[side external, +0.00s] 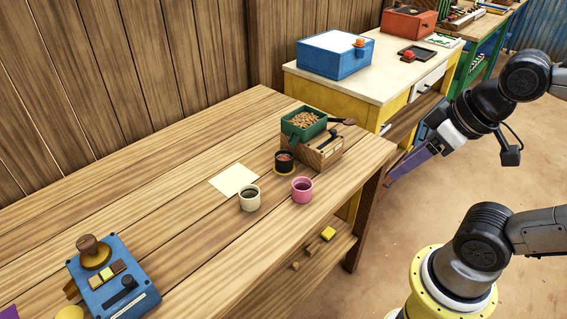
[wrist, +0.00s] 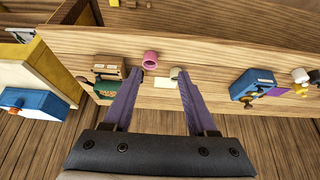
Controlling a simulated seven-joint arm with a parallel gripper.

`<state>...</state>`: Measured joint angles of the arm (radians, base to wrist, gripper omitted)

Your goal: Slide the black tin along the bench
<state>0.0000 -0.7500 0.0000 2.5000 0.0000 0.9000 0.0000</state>
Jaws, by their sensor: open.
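The black tin (side external: 284,158) is a small dark pot on the bench, with a yellow rim at its base and reddish-brown contents. It stands just in front of the wooden box with the green tray. In the wrist view the tin is mostly or wholly hidden behind the left finger. My gripper (side external: 400,172) has purple fingers and is off the right end of the bench, apart from the tin. In the wrist view my gripper (wrist: 161,71) is open, with nothing held between its fingers. The wooden bench (side external: 150,185) runs across the side view.
A pink cup (side external: 302,190) and a cream cup (side external: 249,198) stand close to the tin. A pale paper (side external: 234,180) lies left of it. The wooden box (side external: 325,151) with a green tray is behind. A blue device (side external: 115,280) sits far left; bare planks lie between.

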